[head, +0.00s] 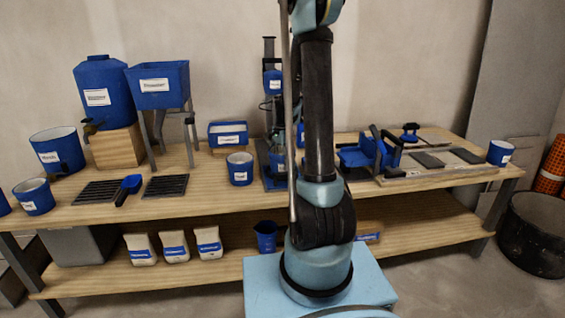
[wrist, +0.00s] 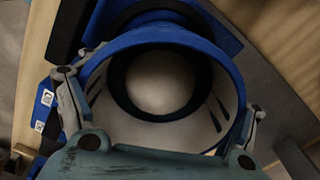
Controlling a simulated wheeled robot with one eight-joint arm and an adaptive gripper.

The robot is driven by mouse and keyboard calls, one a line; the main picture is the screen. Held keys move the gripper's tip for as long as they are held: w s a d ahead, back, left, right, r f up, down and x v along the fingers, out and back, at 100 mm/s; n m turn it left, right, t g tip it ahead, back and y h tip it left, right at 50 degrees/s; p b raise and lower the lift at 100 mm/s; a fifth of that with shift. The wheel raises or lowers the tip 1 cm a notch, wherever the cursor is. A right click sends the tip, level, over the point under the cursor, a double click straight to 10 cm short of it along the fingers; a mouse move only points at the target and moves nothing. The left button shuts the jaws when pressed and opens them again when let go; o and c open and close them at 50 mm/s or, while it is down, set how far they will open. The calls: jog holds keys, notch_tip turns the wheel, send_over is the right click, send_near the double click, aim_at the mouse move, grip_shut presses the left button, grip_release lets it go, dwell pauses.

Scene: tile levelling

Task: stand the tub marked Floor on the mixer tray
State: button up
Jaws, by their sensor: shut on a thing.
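In the wrist view my gripper (wrist: 160,94) is shut around a blue tub (wrist: 157,40) with a white inside, one finger on each side of its wall. I look down into it and see a dark ring around a pale round middle. Its label is out of sight there. In the head view a blue tub (head: 278,160) shows at the mixer (head: 271,110), partly behind my arm. The blue mixer tray (head: 267,183) is below it. My gripper is hidden by my arm in the head view. I cannot tell whether the tub touches the tray.
Another labelled blue tub (head: 240,169) stands left of the mixer, its text too small to read. A blue bin (head: 228,133) is behind it. Dark grates (head: 165,186) lie farther left. A blue tool (head: 368,152) and tile boards (head: 437,172) are to the right.

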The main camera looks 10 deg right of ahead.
jog(key=o, duration=1.8)
jog(key=shift+c, duration=0.2)
notch_tip(320, 180, up, 12)
jog(key=s+r+n, duration=0.3)
jog(key=s, duration=0.7)
jog(key=s+f+n, duration=0.3)
jog(key=s, duration=0.5)
jog(key=s+f+n+t, duration=0.1)
jog(key=s+f+n, duration=0.2)
jog(key=s, duration=0.5)
jog(key=s+f+n+t, duration=0.1)
jog(key=s+f+n, duration=0.2)
jog(key=s, duration=0.5)
jog(key=shift+s+n, duration=0.4)
jog(key=shift+n, duration=0.5)
